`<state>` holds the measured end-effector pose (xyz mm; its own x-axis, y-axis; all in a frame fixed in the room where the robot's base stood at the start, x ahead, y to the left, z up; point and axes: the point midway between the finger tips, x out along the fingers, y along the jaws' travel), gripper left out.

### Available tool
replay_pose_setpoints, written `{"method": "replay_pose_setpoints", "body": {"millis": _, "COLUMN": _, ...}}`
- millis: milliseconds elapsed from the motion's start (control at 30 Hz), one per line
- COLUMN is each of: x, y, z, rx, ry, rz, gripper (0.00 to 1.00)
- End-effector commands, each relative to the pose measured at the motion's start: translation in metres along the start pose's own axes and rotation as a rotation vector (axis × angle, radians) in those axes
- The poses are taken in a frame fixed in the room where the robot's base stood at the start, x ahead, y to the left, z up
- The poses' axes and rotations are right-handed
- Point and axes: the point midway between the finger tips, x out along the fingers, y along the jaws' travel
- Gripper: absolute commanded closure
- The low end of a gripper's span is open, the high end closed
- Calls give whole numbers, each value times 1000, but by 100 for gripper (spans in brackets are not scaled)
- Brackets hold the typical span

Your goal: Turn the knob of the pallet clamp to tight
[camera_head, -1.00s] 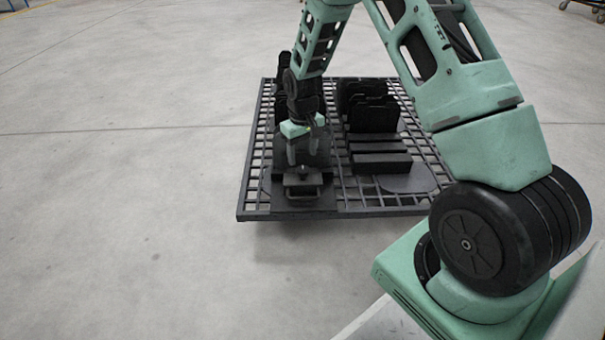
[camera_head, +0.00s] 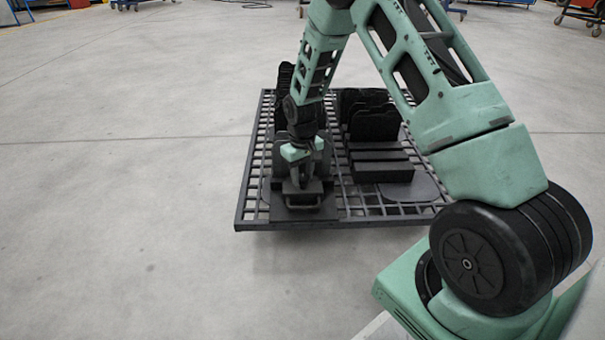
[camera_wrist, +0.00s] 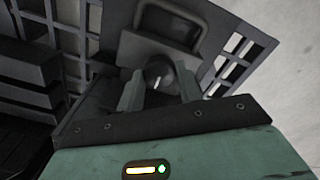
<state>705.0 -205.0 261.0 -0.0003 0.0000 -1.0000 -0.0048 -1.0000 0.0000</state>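The pallet clamp (camera_head: 313,204) is a dark block with a loop handle at the near edge of the pallet in the head view. In the wrist view the clamp body (camera_wrist: 130,44) shows with its loop handle at the top. Its round dark knob (camera_wrist: 159,70), with a small light mark on it, sits in front of the body. My gripper (camera_head: 299,183) points down over the clamp. In the wrist view my gripper's two green fingers (camera_wrist: 160,88) stand apart, one on each side of the knob. They look open; contact is not clear. The head view hides the knob behind the fingers.
The dark grid pallet (camera_head: 246,200) carries dark upright plates (camera_head: 370,117) and stacked bars (camera_head: 382,170) right of the clamp. More dark parts stand behind my gripper. The grey floor (camera_head: 120,220) left of the pallet is free.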

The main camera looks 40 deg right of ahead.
Motion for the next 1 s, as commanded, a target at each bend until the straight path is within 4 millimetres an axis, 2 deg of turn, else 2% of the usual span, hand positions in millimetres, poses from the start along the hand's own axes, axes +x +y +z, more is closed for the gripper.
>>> {"method": "replay_pose_setpoints", "body": {"millis": 267, "x": -3, "y": 0, "z": 0, "rx": 47, "ry": 0, "rz": 0, "gripper": 87}}
{"method": "replay_pose_setpoints", "body": {"millis": 467, "x": -6, "y": 0, "z": 0, "rx": 160, "ry": -1, "rz": 1, "gripper": 87}}
{"method": "replay_pose_setpoints", "body": {"millis": 1000, "x": -6, "y": 1, "z": 1, "rx": 660, "ry": -1, "rz": 1, "gripper": 87}}
